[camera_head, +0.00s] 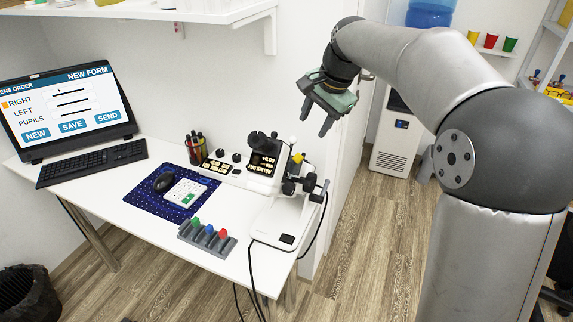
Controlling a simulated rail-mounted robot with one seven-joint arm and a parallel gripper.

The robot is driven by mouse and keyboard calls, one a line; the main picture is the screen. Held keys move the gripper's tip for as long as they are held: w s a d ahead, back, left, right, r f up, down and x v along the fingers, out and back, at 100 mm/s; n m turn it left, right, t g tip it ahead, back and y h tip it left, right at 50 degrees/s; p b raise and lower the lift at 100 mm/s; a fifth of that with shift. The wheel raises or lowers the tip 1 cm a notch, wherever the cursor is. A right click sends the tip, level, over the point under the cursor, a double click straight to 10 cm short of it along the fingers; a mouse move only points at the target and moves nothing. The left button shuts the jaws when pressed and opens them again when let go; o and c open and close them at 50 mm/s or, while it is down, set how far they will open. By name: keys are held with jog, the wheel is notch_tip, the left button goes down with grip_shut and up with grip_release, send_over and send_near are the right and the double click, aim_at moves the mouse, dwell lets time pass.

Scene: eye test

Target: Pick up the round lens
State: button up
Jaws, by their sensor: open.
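I cannot make out a round lens for certain in the head view. On the white desk (100,189), a grey slotted rack (207,239) holds a green, a blue and a red piece, too small to tell whether any is a lens. A white optical instrument (275,222) with a black eyepiece and small lit display stands at the desk's right end. My gripper (315,120) is open and empty, in the air above and to the right of the instrument, fingers pointing down. It touches nothing on the desk.
A water cooler (397,140) stands behind. Cables hang at the desk's right.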

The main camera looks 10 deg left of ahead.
send_over(300, 155)
jog(key=s+d, duration=0.1)
jog(key=f, duration=0.7)
jog(key=shift+d+f, duration=0.2)
jog(key=shift+p+x, duration=0.7)
jog(key=shift+x, duration=1.8)
jog(key=shift+w+d, duration=0.1)
jog(key=shift+d, duration=0.1)
grip_shut()
